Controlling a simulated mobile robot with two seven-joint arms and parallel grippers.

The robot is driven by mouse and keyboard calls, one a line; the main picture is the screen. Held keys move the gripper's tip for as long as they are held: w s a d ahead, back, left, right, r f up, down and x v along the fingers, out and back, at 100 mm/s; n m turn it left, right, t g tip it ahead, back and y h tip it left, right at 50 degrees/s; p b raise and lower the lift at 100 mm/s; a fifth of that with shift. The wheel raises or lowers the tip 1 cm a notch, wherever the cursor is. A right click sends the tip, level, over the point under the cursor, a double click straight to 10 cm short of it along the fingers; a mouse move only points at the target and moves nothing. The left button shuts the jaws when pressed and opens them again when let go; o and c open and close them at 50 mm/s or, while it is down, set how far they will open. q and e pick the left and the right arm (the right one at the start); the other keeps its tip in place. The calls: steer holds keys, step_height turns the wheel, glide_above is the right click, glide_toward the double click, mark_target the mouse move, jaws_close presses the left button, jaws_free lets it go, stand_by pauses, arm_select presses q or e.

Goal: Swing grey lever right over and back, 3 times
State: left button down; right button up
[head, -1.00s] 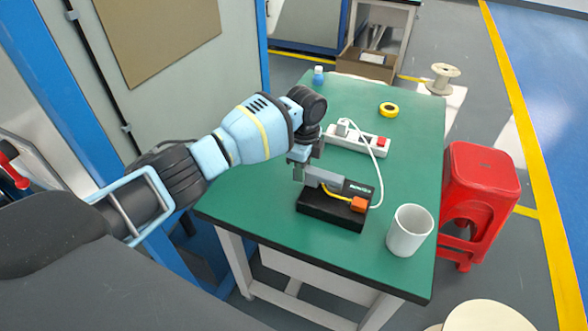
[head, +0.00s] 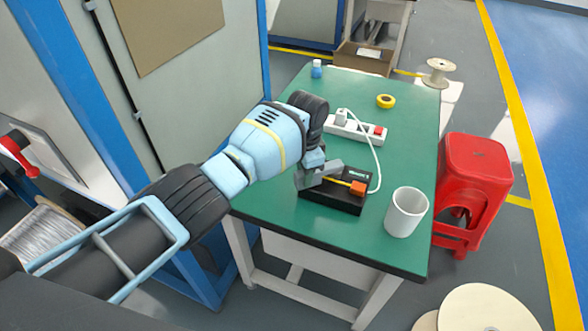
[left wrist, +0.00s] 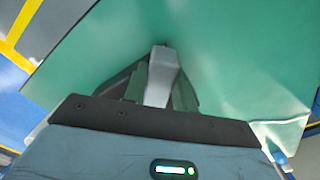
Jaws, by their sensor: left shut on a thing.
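The small device (head: 335,203) is a black base block with an orange block (head: 358,188) and a yellow cable (head: 338,182), near the front of the green table. The grey lever (head: 327,168) shows at the device's left end in the head view, partly overlapped by my gripper. My left gripper (head: 304,181) is at this end of the device. In the left wrist view the grey lever (left wrist: 162,72) stands between the two dark fingers, and the gripper is shut on it. The lever's pivot is hidden. My right gripper is in neither view.
Yellow tape (head: 385,101) and a small blue bottle (head: 317,69) are farther back. A red stool (head: 472,185) stands right of the table (head: 270,212).

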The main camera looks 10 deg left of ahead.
arm_select(q)
steer(key=shift+s+d+n, duration=0.2)
steer(key=shift+s+n, duration=0.05)
steer(key=shift+n, duration=0.15)
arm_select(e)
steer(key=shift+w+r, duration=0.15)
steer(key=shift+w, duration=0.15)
arm_select(q)
steer(key=c, duration=1.1)
jaws_free()
step_height(320, 180, up, 7)
steer(key=shift+f+p, duration=0.1)
steer(key=shift+p, duration=0.5)
steer(key=shift+r, duration=0.55)
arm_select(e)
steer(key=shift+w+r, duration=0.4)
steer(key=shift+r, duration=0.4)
